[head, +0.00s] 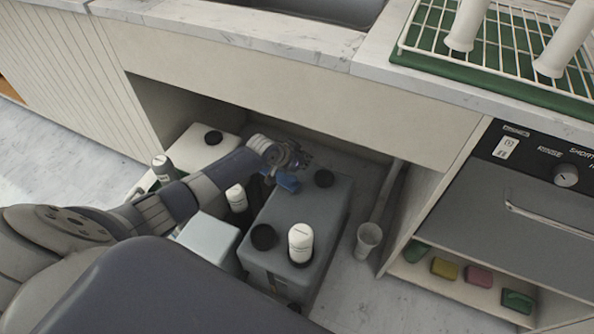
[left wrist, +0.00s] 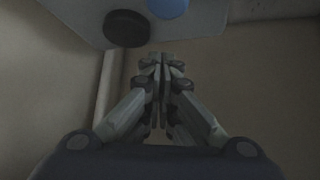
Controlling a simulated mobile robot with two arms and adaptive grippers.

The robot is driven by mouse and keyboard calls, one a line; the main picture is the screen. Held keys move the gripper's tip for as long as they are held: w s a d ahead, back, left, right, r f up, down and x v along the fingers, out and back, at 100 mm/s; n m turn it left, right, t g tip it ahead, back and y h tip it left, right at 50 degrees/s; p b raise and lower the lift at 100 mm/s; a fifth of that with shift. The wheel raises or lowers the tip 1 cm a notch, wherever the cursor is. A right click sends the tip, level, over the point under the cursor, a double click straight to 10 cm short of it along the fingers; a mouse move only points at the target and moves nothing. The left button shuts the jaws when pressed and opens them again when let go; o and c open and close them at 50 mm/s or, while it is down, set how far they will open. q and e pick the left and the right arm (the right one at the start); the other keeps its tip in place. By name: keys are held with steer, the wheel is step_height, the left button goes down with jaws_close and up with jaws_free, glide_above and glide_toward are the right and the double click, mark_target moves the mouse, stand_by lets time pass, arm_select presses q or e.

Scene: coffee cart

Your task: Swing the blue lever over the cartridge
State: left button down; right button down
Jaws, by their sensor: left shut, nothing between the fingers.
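The blue lever (head: 288,182) sits at the far left part of the top of a grey box (head: 285,212) under the counter. I cannot tell which is the task's cartridge. My left gripper (head: 302,160) is shut and empty just beyond the lever. In the left wrist view its closed fingertips (left wrist: 160,60) are close to a blue part (left wrist: 168,7), with a small gap in the picture. My right gripper is out of view.
Black caps (head: 263,237) and (head: 323,178) sit on the grey box; one also shows in the wrist view (left wrist: 127,28). A white cup (head: 368,237) stands on the floor to the right. The counter front (head: 300,95) overhangs the recess. Cabinet walls bound it.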

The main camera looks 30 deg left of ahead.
arm_select(q)
steer(key=shift+s+a+f, duration=0.15)
steer(key=shift+s+f, duration=0.05)
steer(key=shift+s, duration=0.35)
steer(key=shift+s+a+f, duration=0.15)
steer(key=shift+s+a, duration=0.05)
steer(key=shift+s, duration=0.35)
steer(key=shift+s+a+f, duration=0.15)
steer(key=shift+s+f, duration=0.05)
steer(key=shift+s, duration=0.35)
steer(key=shift+s+p, duration=0.1)
steer(key=shift+p, duration=0.2)
